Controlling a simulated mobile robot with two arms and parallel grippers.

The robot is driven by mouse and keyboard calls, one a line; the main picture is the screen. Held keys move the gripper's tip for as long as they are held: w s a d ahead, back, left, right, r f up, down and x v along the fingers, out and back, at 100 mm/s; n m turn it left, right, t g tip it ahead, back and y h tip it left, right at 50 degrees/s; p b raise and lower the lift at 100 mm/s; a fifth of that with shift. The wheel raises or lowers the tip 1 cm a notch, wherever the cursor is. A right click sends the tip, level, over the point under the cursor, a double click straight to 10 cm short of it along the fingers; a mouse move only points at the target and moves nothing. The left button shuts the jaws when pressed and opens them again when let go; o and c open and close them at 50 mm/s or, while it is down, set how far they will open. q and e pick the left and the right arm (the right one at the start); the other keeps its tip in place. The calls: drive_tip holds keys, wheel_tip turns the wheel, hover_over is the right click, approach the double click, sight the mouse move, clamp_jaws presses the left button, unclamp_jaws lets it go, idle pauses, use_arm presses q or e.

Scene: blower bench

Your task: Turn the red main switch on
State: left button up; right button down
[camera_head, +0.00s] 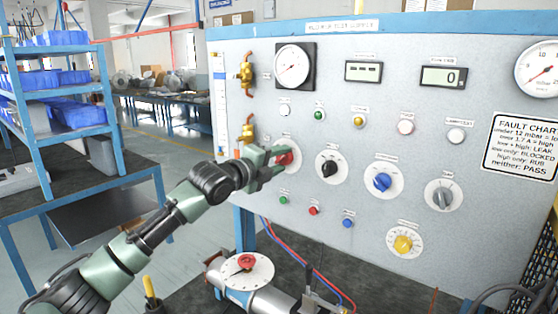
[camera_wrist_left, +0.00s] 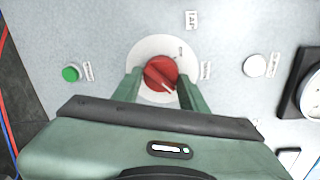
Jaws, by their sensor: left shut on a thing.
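The red main switch (camera_head: 285,158) is a round knob on a white dial plate at the left of the grey panel. In the left wrist view the red knob (camera_wrist_left: 160,72) sits on its white disc, with a pale pointer line toward the lower right of the picture. My left gripper (camera_head: 273,161) reaches the knob from the left and is shut on it. In the wrist view its green fingers (camera_wrist_left: 158,90) lie on either side of the knob. In the head view the fingers partly hide the knob. My right gripper is in neither view.
To the right are a black knob (camera_head: 329,167), a blue knob (camera_head: 382,181) and a grey knob (camera_head: 442,197). A yellow knob (camera_head: 403,243) is lower. Brass valves (camera_head: 246,75) line the panel's left edge.

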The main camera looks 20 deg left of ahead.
use_arm(q)
drive_tip(key=o, duration=1.3)
drive_tip(key=shift+o, duration=0.2)
drive_tip(key=shift+s+a+b, duration=0.15)
drive_tip(key=shift+s+b, duration=0.15)
drive_tip(key=shift+s, duration=0.15)
drive_tip(key=b+v, duration=0.2)
drive_tip(key=v, duration=0.5)
